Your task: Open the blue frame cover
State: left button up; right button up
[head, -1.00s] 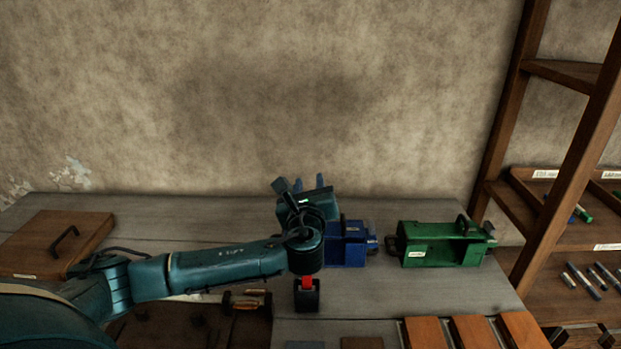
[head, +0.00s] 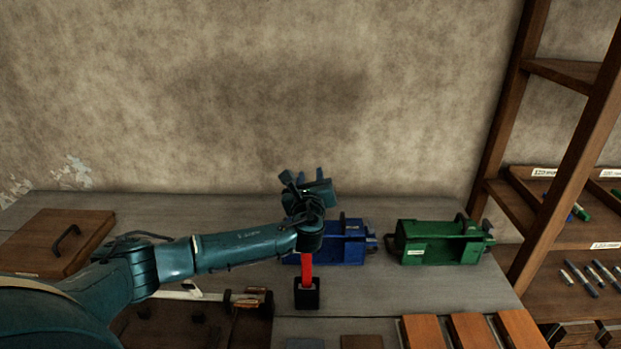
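The blue frame (head: 350,246) sits on the grey bench, right of centre. My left wrist and forearm hide its left part, and I cannot make out how its cover stands. My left gripper (head: 318,187) shows above and slightly left of the blue frame, against the wall. Its fingers are small, dark and partly hidden by the hand, so I cannot tell whether they are open or whether they touch the frame. My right gripper is out of view.
A green frame (head: 440,244) stands to the right of the blue one. A red upright piece in a black block (head: 307,296) stands in front, close under my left wrist. A wooden lidded box (head: 55,240) is at the left. A wooden shelf rack (head: 540,160) rises at the right.

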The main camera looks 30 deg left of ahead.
pick_arm(q)
grip_shut()
dwell(0.3)
dwell(0.9)
jog(key=shift+o, duration=0.5)
grip_release()
jog(key=shift+s, duration=0.1)
jog(key=b+v, duration=0.1)
jog(key=v, duration=0.6)
jog(key=shift+s, duration=0.15)
jog(key=shift+d, duration=0.1)
jog(key=shift+c, duration=0.3)
